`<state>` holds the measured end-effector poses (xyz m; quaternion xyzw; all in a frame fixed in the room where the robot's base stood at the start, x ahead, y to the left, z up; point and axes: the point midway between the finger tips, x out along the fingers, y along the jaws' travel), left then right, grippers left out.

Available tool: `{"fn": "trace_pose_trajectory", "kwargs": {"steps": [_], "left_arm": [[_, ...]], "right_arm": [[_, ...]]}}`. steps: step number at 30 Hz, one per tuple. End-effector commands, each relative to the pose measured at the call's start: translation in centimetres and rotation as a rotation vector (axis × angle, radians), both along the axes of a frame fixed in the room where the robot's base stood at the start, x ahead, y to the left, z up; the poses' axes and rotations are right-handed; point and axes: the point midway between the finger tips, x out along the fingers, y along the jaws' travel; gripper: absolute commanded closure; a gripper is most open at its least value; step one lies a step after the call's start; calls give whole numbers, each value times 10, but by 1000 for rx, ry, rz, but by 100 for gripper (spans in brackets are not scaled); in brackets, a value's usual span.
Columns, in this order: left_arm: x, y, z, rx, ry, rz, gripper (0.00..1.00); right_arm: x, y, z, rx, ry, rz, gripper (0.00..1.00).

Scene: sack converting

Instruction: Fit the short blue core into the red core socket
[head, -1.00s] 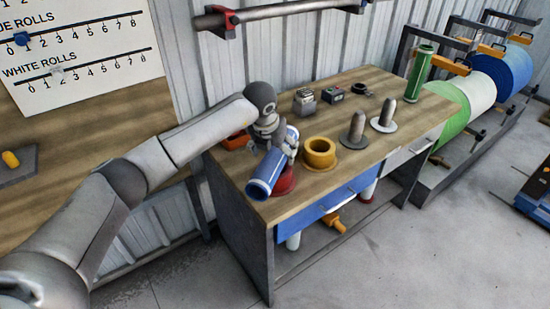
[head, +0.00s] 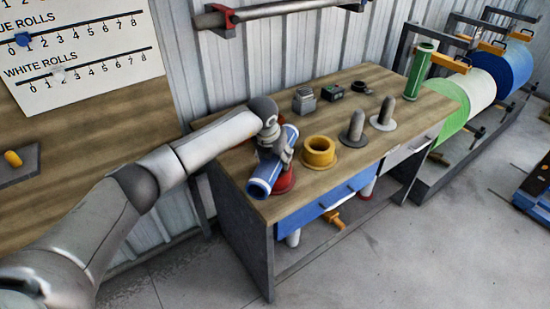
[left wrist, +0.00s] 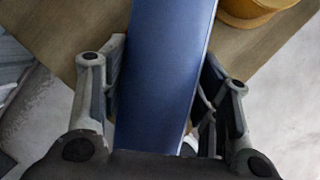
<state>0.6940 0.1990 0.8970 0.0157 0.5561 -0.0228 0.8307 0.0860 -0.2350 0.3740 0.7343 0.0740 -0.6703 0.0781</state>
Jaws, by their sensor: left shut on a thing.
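The short blue core (head: 264,174) is a blue tube with white edging, held tilted over the near left part of the bench, its open end toward the front left. My left gripper (head: 284,153) is shut on it; in the left wrist view the blue core (left wrist: 165,75) lies between the two fingers (left wrist: 165,105). The red core socket (head: 286,183) stands on the bench just behind and right of the core, partly hidden by the core and gripper. I cannot tell whether the core touches it. My right gripper is not in view.
A yellow socket (head: 319,152) stands right of the red one, also seen in the left wrist view (left wrist: 246,12). Two grey pegs (head: 355,130) and a green core (head: 420,72) stand further right on the bench (head: 335,180). Small boxes (head: 304,101) sit behind.

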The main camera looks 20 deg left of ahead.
Motion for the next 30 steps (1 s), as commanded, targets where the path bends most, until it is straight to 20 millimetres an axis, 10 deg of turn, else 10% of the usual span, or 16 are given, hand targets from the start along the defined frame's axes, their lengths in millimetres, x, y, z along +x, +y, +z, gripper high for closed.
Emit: {"fn": "trace_pose_trajectory", "kwargs": {"steps": [5,16,30], "left_arm": [[1,0,2,-1,-3,0,86],[2,0,12,-2,-6,1,86],[-40,17,84,0,-11,-1,86]], "right_arm": [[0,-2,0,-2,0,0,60],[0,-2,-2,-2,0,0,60],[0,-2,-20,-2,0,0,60]]}}
